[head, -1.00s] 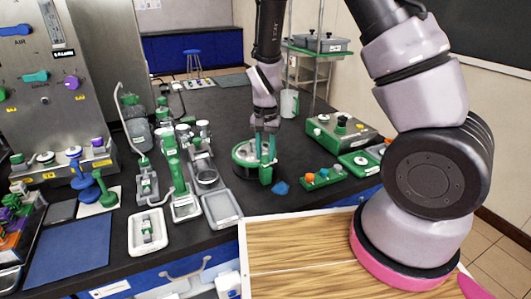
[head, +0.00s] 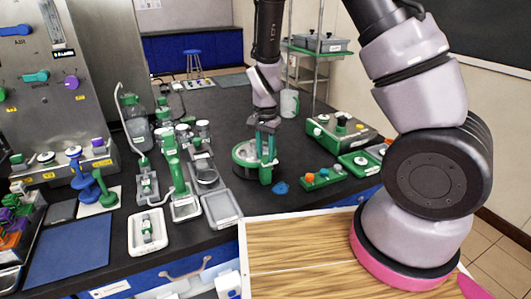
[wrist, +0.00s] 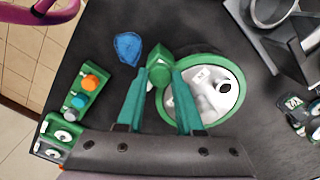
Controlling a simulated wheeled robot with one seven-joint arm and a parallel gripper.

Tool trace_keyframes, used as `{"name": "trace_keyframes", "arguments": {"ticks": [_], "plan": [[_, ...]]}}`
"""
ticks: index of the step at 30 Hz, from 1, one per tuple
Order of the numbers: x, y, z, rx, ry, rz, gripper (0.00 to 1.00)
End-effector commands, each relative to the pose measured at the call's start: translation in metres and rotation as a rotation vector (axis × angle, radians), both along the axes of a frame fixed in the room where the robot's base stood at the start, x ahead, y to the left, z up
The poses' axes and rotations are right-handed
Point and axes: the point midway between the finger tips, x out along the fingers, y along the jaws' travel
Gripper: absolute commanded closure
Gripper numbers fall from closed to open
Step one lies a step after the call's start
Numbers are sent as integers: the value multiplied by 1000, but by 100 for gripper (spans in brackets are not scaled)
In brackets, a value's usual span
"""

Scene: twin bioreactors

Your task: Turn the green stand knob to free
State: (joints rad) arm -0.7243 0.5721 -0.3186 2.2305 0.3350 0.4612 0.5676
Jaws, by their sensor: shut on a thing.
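The green stand is a round green ring around a metal disc, on the black bench in the head view (head: 243,152) and at the centre right of the wrist view (wrist: 226,116). At its side stands an upright green post (head: 265,174). The stand knob (wrist: 160,72) is a green piece on this post, between my fingertips in the wrist view. My gripper (head: 267,148) points down from above, its teal fingers shut on the knob. The fingers partly hide the knob in the head view, so its turn angle cannot be read.
A blue piece (head: 281,187) lies close in front of the post. A green block with orange and blue knobs (head: 322,178) is to the right, with a grey-green device (head: 342,130) behind. A grey tray (head: 222,209) and several green-grey instruments stand to the left.

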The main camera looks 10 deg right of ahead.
Motion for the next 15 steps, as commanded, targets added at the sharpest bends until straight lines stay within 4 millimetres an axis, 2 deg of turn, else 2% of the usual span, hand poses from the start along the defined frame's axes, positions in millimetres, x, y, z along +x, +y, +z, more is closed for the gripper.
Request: {"name": "trace_keyframes", "arguments": {"ticks": [1,2,3,11,15], "plan": [[-1,0,0,0,2,-1,53],[-1,0,0,0,2,0,42],[-1,0,0,0,1,0,34],[0,0,0,1,1,0,34],[0,1,7,2,-1,2,34]]}}
